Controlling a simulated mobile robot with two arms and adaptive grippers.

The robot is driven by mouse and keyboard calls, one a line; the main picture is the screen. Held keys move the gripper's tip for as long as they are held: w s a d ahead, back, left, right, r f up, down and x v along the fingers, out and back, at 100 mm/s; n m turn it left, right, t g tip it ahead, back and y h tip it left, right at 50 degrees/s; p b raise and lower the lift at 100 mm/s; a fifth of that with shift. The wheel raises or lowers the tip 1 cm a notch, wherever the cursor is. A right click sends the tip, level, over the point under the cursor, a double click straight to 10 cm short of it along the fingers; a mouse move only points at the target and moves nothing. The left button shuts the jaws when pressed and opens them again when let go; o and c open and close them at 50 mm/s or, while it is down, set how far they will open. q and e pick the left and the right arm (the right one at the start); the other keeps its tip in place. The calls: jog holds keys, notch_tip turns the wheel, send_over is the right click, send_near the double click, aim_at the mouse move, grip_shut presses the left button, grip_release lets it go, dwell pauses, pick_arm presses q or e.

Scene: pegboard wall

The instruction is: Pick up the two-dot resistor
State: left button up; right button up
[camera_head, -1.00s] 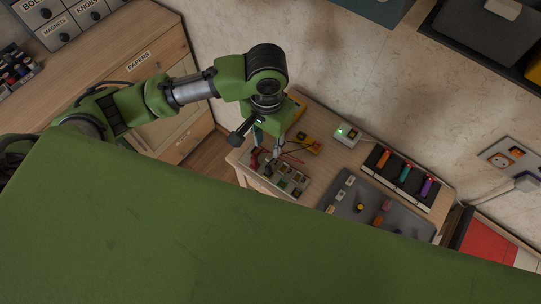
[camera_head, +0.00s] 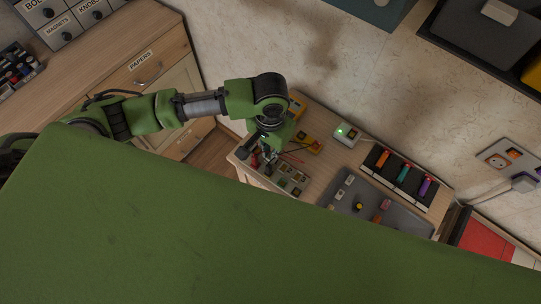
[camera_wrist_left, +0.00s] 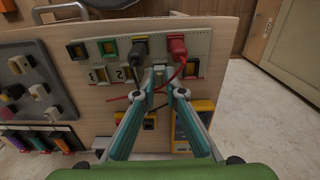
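My left gripper (camera_head: 267,160) is over the left end of the table, above a pale board (camera_head: 292,182) with several small square parts. In the left wrist view its teal fingers (camera_wrist_left: 169,77) point at the board (camera_wrist_left: 205,42), with a gap between the tips and nothing clearly held. A black plug (camera_wrist_left: 140,48) and a red plug (camera_wrist_left: 177,47) with leads stand in the board near the fingertips. Square slots with small blocks lie around them; one slot is partly behind the fingertips. I cannot tell which part is the two-dot resistor. My right gripper is not in view.
A box with a green light (camera_head: 347,134) stands behind. A rack with orange, teal and purple cylinders (camera_head: 404,174) and a grey tray (camera_head: 400,220) with small parts fill the right side.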

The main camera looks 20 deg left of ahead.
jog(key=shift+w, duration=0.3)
